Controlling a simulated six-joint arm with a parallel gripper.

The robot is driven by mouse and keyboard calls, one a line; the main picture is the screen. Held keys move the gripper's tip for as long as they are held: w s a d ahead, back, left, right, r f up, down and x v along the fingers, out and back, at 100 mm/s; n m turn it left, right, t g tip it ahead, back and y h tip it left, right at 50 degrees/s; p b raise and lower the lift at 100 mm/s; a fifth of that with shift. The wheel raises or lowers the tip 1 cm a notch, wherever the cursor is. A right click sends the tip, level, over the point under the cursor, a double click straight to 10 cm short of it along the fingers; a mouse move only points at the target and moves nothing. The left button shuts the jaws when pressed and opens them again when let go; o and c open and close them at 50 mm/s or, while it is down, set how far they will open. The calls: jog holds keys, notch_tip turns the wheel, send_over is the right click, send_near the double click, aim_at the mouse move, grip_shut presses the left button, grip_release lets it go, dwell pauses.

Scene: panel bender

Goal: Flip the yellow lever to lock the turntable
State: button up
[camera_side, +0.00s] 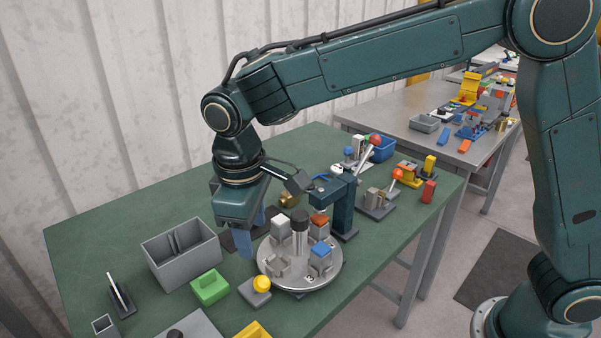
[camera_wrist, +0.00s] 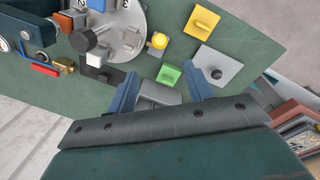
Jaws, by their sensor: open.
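The turntable (camera_side: 318,283) is a round silver plate on the green table, with colored blocks around a dark central post. It shows partly at the top of the wrist view (camera_wrist: 125,22). A yellow ball knob (camera_side: 262,283), which looks like the yellow lever's end, sits on a small grey base at the turntable's front-left edge.
A grey divided bin (camera_side: 181,255) stands left of my gripper. A green block (camera_side: 210,287) lies between the bin and the yellow knob. A dark teal post with an overhanging arm (camera_side: 343,205) rises behind the turntable. Red-ball levers (camera_side: 397,175) stand farther back right.

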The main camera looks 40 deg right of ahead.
aim_at(260, 278)
jog(key=f, duration=0.9)
jog(key=d+f, duration=0.1)
jog(key=f, duration=0.3)
jog(key=shift+w+d+f, duration=0.1)
jog(key=shift+w+f, duration=0.25)
jog(key=shift+f, duration=0.05)
grip_shut()
jog(key=shift+w+r, duration=0.1)
jog(key=shift+w, duration=0.05)
jog(key=shift+w+r+g, duration=0.15)
jog(key=shift+w+g, duration=0.6)
jog(key=shift+g, duration=0.35)
jog(key=shift+w+r+g, duration=0.1)
jog(key=shift+w+g, duration=0.6)
jog(key=shift+g, duration=0.4)
